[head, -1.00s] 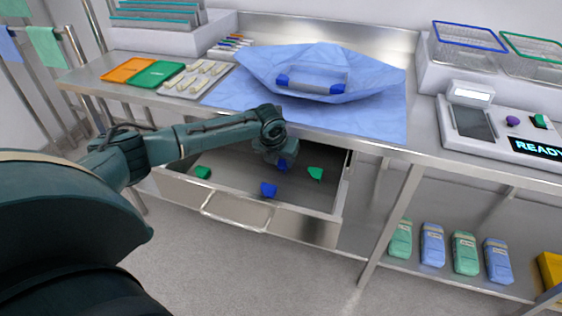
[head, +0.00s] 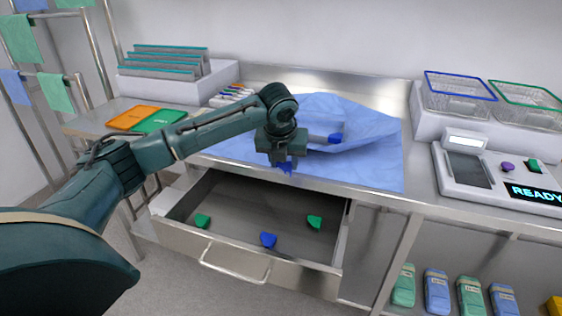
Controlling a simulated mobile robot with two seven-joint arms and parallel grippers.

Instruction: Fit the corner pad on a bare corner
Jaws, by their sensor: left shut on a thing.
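My left gripper (head: 284,162) is shut on a blue corner pad (head: 286,168), held over the front edge of the blue wrap (head: 375,165), above the open drawer. The gripper hides the tray's left part, so I cannot tell which corners there are bare. The open drawer (head: 195,240) holds a blue pad (head: 268,240) and two green pads, one at left (head: 202,221) and one at right (head: 314,222). My right gripper is not in view.
A device with a READY display (head: 468,170) stands on the counter at right, in front of wire baskets (head: 460,95). Orange (head: 132,117) and green (head: 160,121) flat pieces lie at left. Several green and blue packs stand on the lower shelf.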

